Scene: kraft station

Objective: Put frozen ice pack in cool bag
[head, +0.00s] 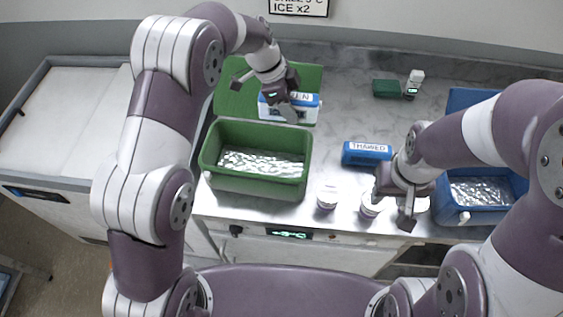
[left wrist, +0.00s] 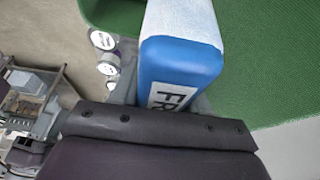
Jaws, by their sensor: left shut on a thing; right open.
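The frozen ice pack (head: 305,108) is a blue and white block with a label ending in "EN". My left gripper (head: 284,103) is shut on it, behind the green cool bag's open box, in front of its raised green lid. In the left wrist view the ice pack (left wrist: 182,62) fills the middle, with "FR" showing on its blue end. The green cool bag (head: 230,180) stands open with a silver lining. A blue ice pack labelled "THAWED" (head: 367,153) lies on the counter. My right gripper (head: 393,210) is open near small white-lidded jars.
The white-lidded jars (head: 327,198) stand at the counter's front edge. A blue cool bag (head: 456,212) with silver lining is at the right, partly hidden by my right arm. A small green box (head: 386,88) and a white device (head: 414,82) stand at the back.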

